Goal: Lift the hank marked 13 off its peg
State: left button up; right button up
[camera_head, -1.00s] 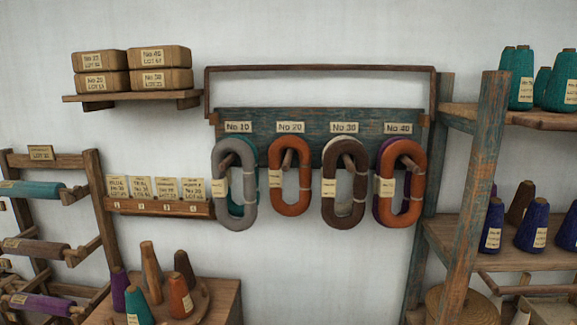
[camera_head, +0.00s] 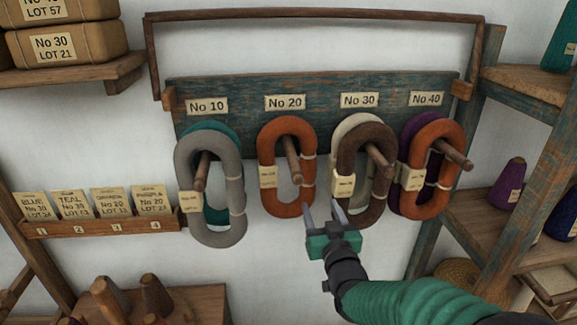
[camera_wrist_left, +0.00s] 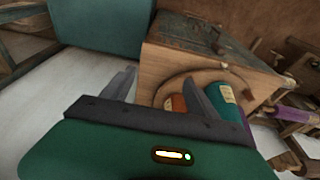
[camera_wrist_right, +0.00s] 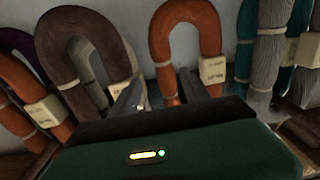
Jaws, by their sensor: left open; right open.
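Hanks hang on pegs on a blue board (camera_head: 240,90) marked No 10, No 20, No 30 and No 40. A grey hank (camera_head: 236,180) hangs before a teal one (camera_head: 218,130) under No 10. An orange hank (camera_head: 308,165) hangs under No 20. A brown hank (camera_head: 350,150) fronts a cream one under No 30. An orange one (camera_head: 425,210) fronts a purple one under No 40. I cannot read a 13 on their tags. My right gripper (camera_head: 322,207) is open and empty, low between the No 20 and No 30 hanks. My left gripper (camera_wrist_left: 160,76) is open and empty, away from them.
A dark wooden bar (camera_head: 315,15) frames the board above. A card rack (camera_head: 100,222) is at left, below a shelf of wrapped blocks (camera_head: 70,50). A shelf post (camera_head: 550,150) stands at right. A wooden stand with cones (camera_head: 150,295) is at lower left.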

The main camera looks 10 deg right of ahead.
aim_at(310, 191)
jog(key=w+p, duration=0.1)
jog(key=w, duration=0.2)
jog(key=w+p, duration=0.2)
jog(key=w, duration=0.1)
jog(key=w+a+p, duration=0.1)
jog(key=w, duration=0.2)
jog(key=shift+w+a+f+p, duration=0.1)
jog(key=shift+w+f+p, duration=0.2)
jog(key=shift+f, duration=0.1)
jog(key=shift+w+f, duration=0.1)
jog(key=shift+w, duration=0.05)
jog(key=shift+d, duration=0.2)
jog(key=shift+f, duration=0.1)
jog(key=shift+c, duration=1.1)
grip_shut()
